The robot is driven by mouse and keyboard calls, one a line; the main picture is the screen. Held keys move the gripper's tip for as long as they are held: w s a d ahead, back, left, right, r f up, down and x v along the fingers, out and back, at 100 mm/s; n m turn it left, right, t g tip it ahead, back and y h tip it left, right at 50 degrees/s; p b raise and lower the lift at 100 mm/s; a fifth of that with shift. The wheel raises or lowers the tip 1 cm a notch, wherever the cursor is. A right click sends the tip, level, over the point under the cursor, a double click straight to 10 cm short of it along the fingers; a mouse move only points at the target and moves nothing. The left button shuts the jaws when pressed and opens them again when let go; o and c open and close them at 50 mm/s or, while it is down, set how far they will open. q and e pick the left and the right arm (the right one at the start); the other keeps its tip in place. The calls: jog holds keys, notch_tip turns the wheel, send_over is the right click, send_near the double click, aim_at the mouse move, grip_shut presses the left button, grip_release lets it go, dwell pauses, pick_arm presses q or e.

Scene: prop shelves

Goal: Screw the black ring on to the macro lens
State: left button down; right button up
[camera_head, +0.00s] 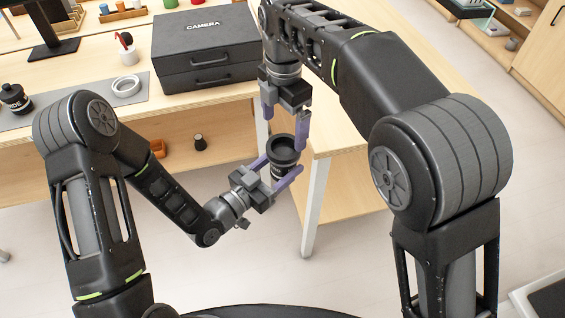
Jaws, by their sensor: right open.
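My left gripper (282,164) has its purple fingers closed about a dark cylindrical macro lens (281,168), held upright in the air in front of the bench. The lens's open end faces up. A black ring (284,147) appears to sit at its top, but I cannot tell whether it is seated or threaded. My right gripper (284,133) points down from above, its purple fingers spread apart. Its fingertips are close to the rim, one on each side in the picture, and it holds nothing that I can see.
A black case marked CAMERA (204,55) stands on the wooden bench at the back. A white ring (127,86) lies on a grey mat (70,105), with a black lettered object (15,100) at far left. Small items sit on the lower shelf (225,150).

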aim_at(284, 151)
notch_tip(284, 151, down, 7)
jog(key=shift+r, duration=0.2)
dwell(0.3)
